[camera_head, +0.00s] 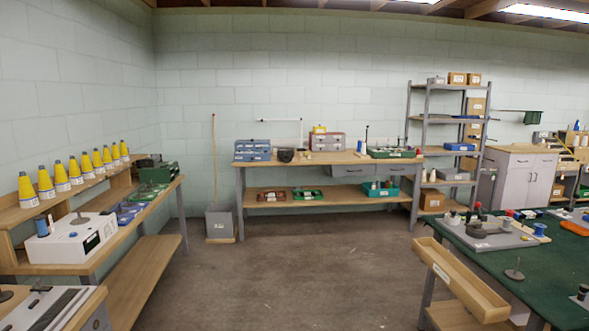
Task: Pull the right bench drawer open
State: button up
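A workbench (310,159) with a wooden top stands against the back wall. Two grey drawers hang side by side under the right half of its top. The left drawer (350,170) and the right drawer (397,169) both look shut, each with a small dark handle on its front. The right drawer is close to the shelf rack's left post. My gripper is not in view.
Open concrete floor (270,272) lies before the workbench. A green-topped table (540,262) with a wooden trough (462,279) along its side stands at front right. A grey bin (220,222) and a shelf rack (427,134) flank the workbench. A left bench (150,281) holds yellow cones.

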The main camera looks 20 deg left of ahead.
aim_at(403, 168)
jog(key=u, duration=0.1)
jog(key=i+j+u, duration=0.3)
jog(key=i, duration=0.55)
jog(key=i+l+u, duration=0.1)
jog(key=i+u, duration=0.15)
jog(key=i, duration=3.75)
